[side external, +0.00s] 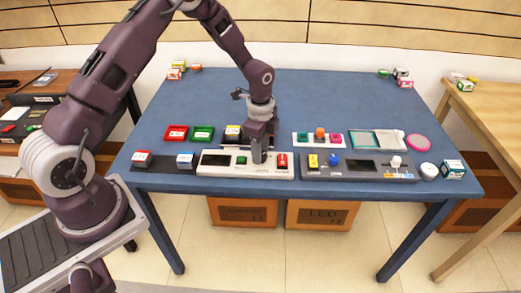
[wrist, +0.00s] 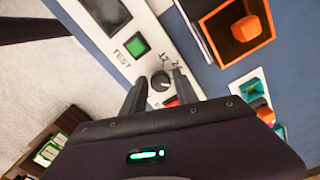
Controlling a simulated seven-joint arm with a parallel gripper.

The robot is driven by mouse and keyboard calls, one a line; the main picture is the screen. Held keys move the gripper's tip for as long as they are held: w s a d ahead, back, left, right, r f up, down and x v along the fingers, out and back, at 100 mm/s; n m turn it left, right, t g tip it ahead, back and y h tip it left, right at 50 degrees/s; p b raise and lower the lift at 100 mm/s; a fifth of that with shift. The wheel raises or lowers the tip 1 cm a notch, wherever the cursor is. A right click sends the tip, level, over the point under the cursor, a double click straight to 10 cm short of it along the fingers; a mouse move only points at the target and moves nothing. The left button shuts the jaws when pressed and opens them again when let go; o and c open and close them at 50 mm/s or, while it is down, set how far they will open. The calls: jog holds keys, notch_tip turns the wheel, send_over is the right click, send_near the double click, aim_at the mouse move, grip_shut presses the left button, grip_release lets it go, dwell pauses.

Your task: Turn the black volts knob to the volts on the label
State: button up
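The white panel (side external: 220,172) lies at the front of the blue table, with a dark screen, a green button and a red switch. In the wrist view, the small dark knob (wrist: 160,82) shows on this panel (wrist: 150,30), with small printed marks beside it that are hard to read. My gripper (wrist: 159,76) is open, one finger on each side of the knob in the picture. I cannot tell whether the fingers touch it. In the side view my gripper (side external: 258,158) points down over the panel and hides the knob. No volts label is readable.
The green button (wrist: 137,45) and a red part (wrist: 172,102) are close to the fingers. A grey panel (side external: 375,173) with a blue knob and a white knob stands to the right. Red (side external: 176,133) and green (side external: 203,134) trays lie behind. The table's back is mostly clear.

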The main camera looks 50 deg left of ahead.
grip_shut()
jog(key=shift+n, duration=0.3)
jog(key=n, duration=0.6)
jog(key=shift+s+d, duration=0.1)
jog(key=n, duration=0.5)
jog(key=shift+d+n, duration=0.1)
jog(key=shift+n, duration=0.2)
jog(key=n, duration=0.5)
jog(key=shift+d+r+n, duration=0.1)
jog(key=shift+n, duration=0.5)
jog(key=shift+o, duration=2.2)
grip_release()
